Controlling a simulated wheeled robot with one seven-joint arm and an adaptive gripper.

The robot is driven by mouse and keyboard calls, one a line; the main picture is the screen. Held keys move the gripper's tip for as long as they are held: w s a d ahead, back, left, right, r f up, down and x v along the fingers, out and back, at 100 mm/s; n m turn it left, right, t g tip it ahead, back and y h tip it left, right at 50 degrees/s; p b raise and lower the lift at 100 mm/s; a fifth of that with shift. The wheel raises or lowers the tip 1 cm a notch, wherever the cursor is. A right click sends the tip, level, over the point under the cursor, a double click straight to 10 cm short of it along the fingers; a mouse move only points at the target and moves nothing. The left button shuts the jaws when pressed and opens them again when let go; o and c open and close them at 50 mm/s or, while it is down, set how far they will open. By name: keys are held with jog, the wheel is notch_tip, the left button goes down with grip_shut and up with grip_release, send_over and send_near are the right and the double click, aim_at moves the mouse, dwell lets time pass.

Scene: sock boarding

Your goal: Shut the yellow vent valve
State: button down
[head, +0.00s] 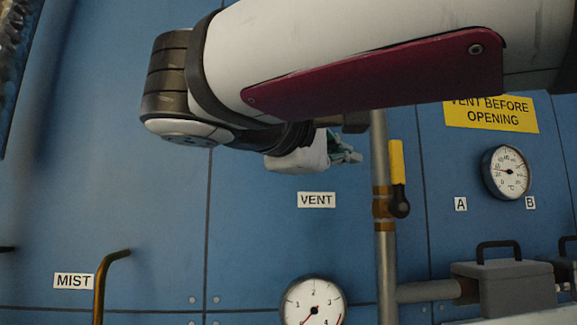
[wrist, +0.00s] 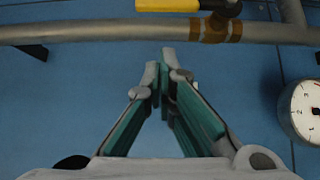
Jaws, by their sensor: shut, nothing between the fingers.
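The vent valve's yellow lever (head: 397,162) stands upright in the head view, in line with the vertical pipe (head: 385,270) and just right of it. Its dark pivot knob (head: 400,208) is at the lower end, beside a brass valve body (head: 382,205). In the wrist view the lever (wrist: 168,4) shows at the top edge, partly cut off, parallel to the pipe. My gripper (head: 350,155) is left of the pipe and lever, apart from the lever. In the wrist view its fingers (wrist: 166,58) are together and empty, pointing toward the pipe.
A VENT label (head: 316,200) is on the blue panel below my gripper. A pressure gauge (head: 313,302) sits lower down. A thermometer dial (head: 506,172) and yellow sign (head: 491,114) are right of the lever. A bent brass pipe (head: 100,285) is at lower left.

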aim_at(391, 146)
jog(key=shift+w+d, duration=0.25)
jog(key=shift+d, duration=0.55)
jog(key=shift+w+d, duration=0.2)
jog(key=shift+d, duration=0.6)
jog(key=shift+w+d, duration=0.25)
jog(key=shift+d, duration=0.55)
jog(key=shift+d+r+m, duration=0.2)
jog(key=shift+m, duration=0.1)
jog(key=shift+d+r+g+y+p, duration=0.1)
jog(key=shift+d+g+y+p, duration=0.1)
jog(key=shift+g+y+p, duration=0.15)
jog(key=d+m+p, duration=0.1)
jog(key=d+r+m+g+y+p, duration=0.1)
jog(key=p, duration=0.1)
jog(key=shift+d+r+g+y, duration=0.1)
jog(key=shift+d+g+y, duration=0.15)
jog(key=w+d+f+m+g+y+p, duration=0.1)
jog(key=d+f+m+g+y+p, duration=0.1)
jog(key=d+f+m+y+p, duration=0.3)
jog(key=shift+w+d+g+y+p, duration=0.15)
jog(key=shift+d+g+y+p, duration=0.15)
jog(key=shift+d+y+p, duration=1.55)
jog(key=shift+d+h+b, duration=0.35)
jog(key=shift+d+b, duration=0.05)
jog(key=shift+b, duration=0.1)
